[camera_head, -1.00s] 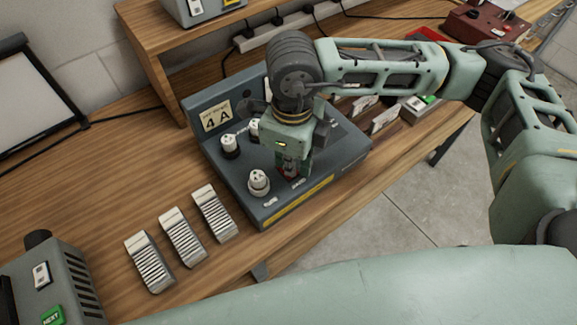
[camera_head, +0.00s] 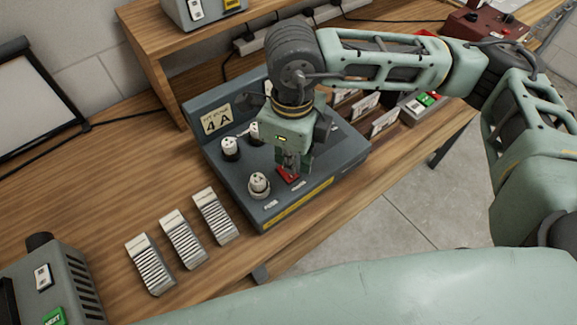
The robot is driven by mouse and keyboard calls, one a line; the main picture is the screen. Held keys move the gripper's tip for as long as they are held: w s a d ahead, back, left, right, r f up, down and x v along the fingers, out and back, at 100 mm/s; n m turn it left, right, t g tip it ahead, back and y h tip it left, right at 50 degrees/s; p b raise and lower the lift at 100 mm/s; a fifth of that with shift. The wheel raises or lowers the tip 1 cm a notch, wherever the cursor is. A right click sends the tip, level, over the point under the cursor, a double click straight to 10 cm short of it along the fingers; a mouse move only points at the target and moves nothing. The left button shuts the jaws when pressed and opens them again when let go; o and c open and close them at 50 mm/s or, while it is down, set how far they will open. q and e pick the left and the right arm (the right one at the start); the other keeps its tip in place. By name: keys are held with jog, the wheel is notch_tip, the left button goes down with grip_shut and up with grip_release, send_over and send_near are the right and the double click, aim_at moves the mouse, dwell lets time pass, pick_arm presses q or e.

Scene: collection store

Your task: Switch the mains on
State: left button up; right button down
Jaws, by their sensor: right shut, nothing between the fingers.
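A dark grey control unit (camera_head: 240,184) stands on the wooden bench, with a "4 A" label (camera_head: 217,119) on its upright back panel. A red switch (camera_head: 287,176) sits near its front edge, beside a white-topped knob (camera_head: 259,184). My right gripper (camera_head: 294,166) is shut and points down just above and behind the red switch. Nothing shows between its fingers. I cannot tell whether the fingertips touch the switch. The gripper and wrist hide the middle of the panel. My left gripper is not in view.
Several ribbed grey-white blocks (camera_head: 182,239) lie on the bench left of the unit. A grey box with a green NEXT button (camera_head: 54,316) is at lower left. A power strip (camera_head: 285,32) runs behind the unit. Cards in a rack (camera_head: 383,123) stand to the right.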

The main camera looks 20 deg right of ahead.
aim_at(291, 176)
jog(key=shift+r+p, duration=0.7)
jog(key=shift+r, duration=1.35)
